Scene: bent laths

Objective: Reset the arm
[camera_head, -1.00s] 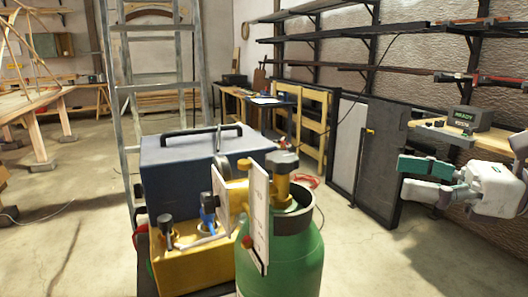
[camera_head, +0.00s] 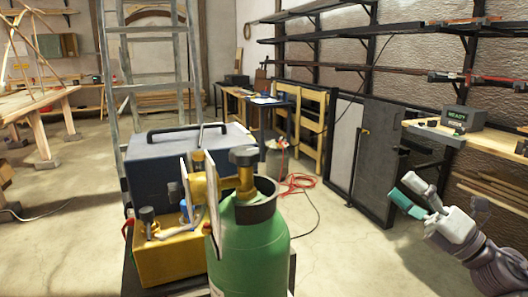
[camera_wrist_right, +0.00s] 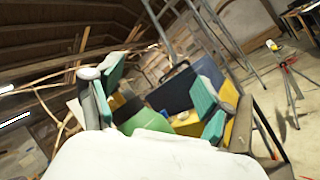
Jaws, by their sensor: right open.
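My right gripper (camera_head: 402,196) is at the right of the head view, with two teal fingers spread apart and nothing between them. It is in the air, pointing up and to the left. In the right wrist view the same gripper (camera_wrist_right: 162,92) shows its teal finger pads wide apart. Beyond them are a green gas cylinder (camera_wrist_right: 146,117) and a blue box (camera_wrist_right: 171,96), both well clear of the fingers. My left gripper is not in view.
The green cylinder (camera_head: 252,255), yellow unit (camera_head: 170,258) and blue case (camera_head: 165,178) stand close in front. A metal ladder (camera_head: 112,90) rises behind them. A wooden shelf (camera_head: 437,135) with a READY box (camera_head: 461,118) is behind my right gripper. Open concrete floor lies between.

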